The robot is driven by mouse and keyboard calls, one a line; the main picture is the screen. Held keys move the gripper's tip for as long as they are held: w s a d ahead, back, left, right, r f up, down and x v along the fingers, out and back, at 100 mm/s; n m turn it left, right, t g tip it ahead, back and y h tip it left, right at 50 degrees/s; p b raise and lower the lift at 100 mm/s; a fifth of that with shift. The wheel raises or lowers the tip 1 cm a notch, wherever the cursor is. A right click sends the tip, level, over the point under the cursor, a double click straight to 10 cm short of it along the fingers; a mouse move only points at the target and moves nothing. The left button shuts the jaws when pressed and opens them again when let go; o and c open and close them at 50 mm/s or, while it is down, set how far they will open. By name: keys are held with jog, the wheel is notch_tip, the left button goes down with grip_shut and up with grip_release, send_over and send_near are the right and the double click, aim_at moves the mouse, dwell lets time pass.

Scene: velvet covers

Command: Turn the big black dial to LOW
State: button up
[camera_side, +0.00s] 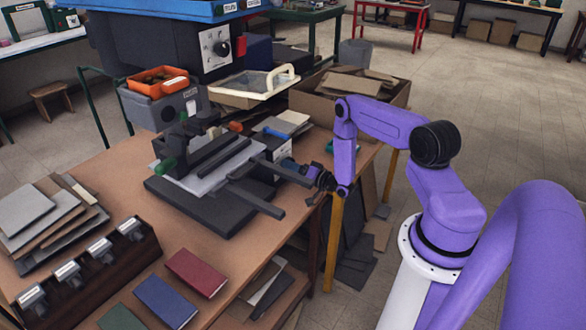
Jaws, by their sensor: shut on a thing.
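A white panel on the large dark machine at the back carries a black dial (222,48). Its markings are too small to read, and I cannot tell where it points. My gripper (318,178) is low at the right edge of the bench, beside the black bars of a black device (205,160), well below and to the right of that dial. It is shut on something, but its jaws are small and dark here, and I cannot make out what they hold.
An orange tray (157,80) sits on a grey box, next to a clear-lidded case (252,84) with a cream handle. A cardboard box (350,98) stands behind my gripper. Grey sheets (40,215), a row of metal clamps and coloured books lie at the front left.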

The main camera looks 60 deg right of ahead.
jog(key=shift+n, duration=2.5)
jog(key=o, duration=1.1)
jog(key=shift+c, duration=0.2)
jog(key=s, duration=1.7)
jog(key=shift+s, duration=0.25)
